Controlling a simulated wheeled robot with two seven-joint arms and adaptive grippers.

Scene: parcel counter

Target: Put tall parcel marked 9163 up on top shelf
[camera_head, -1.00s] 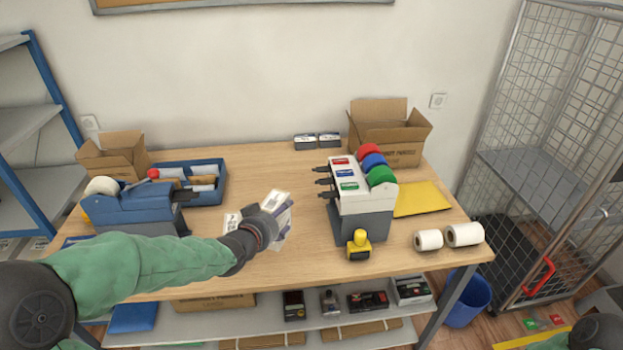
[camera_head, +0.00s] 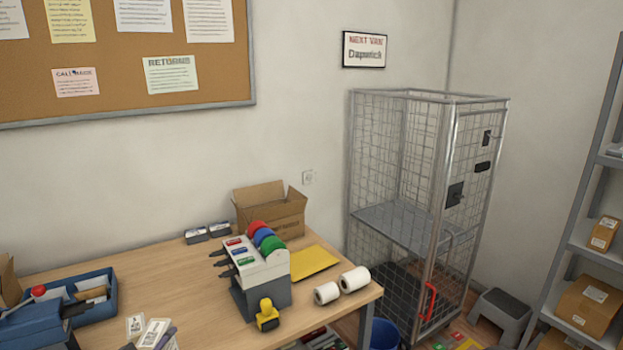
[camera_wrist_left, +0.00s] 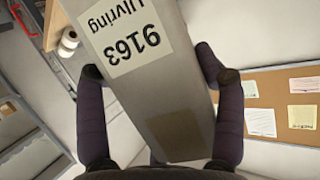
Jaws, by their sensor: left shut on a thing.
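The tall parcel marked 9163 (camera_wrist_left: 178,90) fills the middle of the left wrist view. It is a grey box with a white label reading "9163" and "Ulvring", upside down in that view. My left gripper (camera_wrist_left: 160,75) is shut on it, with one dark finger on each side. My right gripper is not in view.
The wooden counter (camera_head: 150,265) holds a label dispenser (camera_head: 262,280), an open carton (camera_head: 270,212), a yellow envelope (camera_head: 313,262) and paper rolls (camera_head: 340,286). A wire cage (camera_head: 400,200) and grey step stool (camera_head: 502,312) stand right of it. Brown parcels (camera_head: 588,303) occupy lower rack shelves.

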